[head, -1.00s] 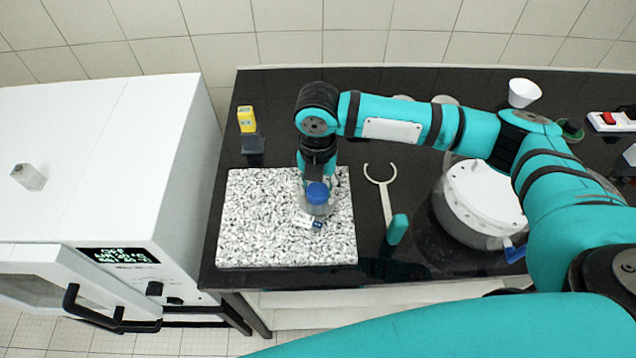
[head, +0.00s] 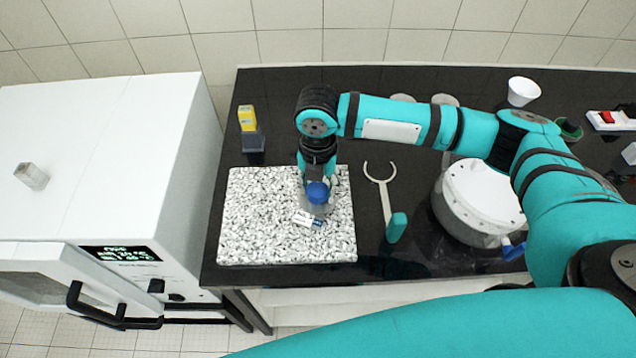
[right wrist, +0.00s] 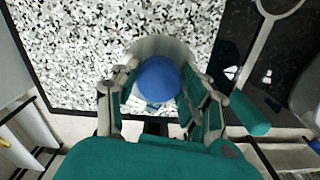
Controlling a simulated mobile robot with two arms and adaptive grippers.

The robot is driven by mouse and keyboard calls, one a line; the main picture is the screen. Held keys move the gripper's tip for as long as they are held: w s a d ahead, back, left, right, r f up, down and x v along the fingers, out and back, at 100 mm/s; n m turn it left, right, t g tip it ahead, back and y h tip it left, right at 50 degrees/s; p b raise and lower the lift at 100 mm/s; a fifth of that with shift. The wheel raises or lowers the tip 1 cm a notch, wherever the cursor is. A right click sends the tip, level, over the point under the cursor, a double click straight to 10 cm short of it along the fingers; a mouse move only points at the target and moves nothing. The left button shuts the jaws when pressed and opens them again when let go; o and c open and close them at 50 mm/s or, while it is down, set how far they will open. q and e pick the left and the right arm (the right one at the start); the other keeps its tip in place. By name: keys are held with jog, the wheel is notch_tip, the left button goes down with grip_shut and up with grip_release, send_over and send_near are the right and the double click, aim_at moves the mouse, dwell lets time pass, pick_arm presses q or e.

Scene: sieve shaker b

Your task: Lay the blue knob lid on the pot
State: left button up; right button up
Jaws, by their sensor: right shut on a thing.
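The blue knob (head: 317,192) of the lid shows below my right gripper (head: 318,186), over the speckled slab. In the right wrist view the round blue knob (right wrist: 158,78) sits between the two fingers of my right gripper (right wrist: 160,92), which is shut on it. A grey, round-walled pot (right wrist: 165,45) shows around and behind the knob; in the head view the pot (head: 313,208) is small and partly covered. I cannot tell whether the lid touches the pot's rim. My left gripper is not in view.
The speckled slab (head: 250,225) lies at the counter's left. A ring-ended tool with a teal handle (head: 396,227) lies right of it. A large round vessel with a white top (head: 480,200) stands farther right. A white oven-like cabinet (head: 100,150) is at left.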

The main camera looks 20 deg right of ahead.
jog(key=shift+f+p, duration=0.5)
jog(key=shift+p, duration=0.05)
dwell(0.8)
jog(key=o, duration=1.1)
notch_tip(320, 180, up, 7)
jog(key=p, duration=0.7)
jog(key=shift+r+p, duration=0.1)
jog(key=shift+p, duration=0.3)
